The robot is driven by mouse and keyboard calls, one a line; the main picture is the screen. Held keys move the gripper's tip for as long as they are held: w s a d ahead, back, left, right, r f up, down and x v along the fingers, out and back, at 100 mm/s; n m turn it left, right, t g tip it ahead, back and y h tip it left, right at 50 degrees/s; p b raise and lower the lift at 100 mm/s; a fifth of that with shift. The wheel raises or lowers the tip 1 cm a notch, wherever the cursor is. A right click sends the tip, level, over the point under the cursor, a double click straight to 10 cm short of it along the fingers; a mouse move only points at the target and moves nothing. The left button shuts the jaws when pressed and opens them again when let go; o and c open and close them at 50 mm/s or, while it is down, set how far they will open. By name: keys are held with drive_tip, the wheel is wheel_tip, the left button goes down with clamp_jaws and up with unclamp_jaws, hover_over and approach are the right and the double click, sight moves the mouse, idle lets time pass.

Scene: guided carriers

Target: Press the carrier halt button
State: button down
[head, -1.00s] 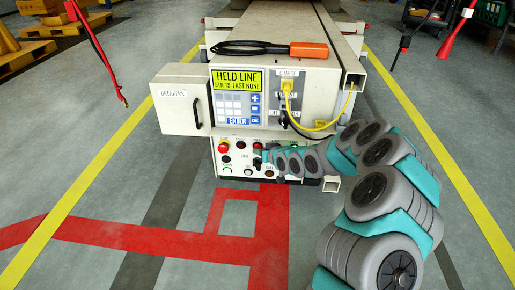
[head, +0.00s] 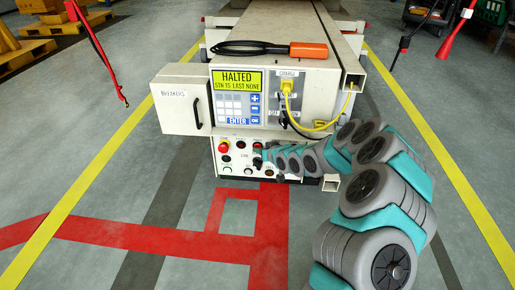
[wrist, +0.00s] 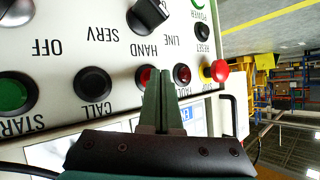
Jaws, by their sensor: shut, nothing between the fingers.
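The carrier's lower control panel (head: 238,180) faces me, with a row of buttons and knobs. In the wrist view, my gripper (wrist: 161,76) is shut and empty, its green fingertips over a red button (wrist: 144,77) in a black ring. The carrier display (head: 237,80) reads "HALTED, STN 15 LAST NONE".
Close by are a black CALL button (wrist: 93,83), a green START button (wrist: 14,93), a red FAULT lamp (wrist: 182,74) and a red mushroom button (wrist: 217,71). A breaker box (head: 177,104) and a yellow charge cable (head: 321,127) are above. Open floor lies left.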

drive_tip(key=shift+s+b, duration=0.15)
drive_tip(key=shift+b, duration=0.3)
drive_tip(key=shift+s+b, duration=0.7)
drive_tip(key=shift+b, duration=0.25)
drive_tip(key=s, duration=0.6)
drive_tip(key=shift+a, duration=0.15)
drive_tip(key=shift+r, duration=0.1)
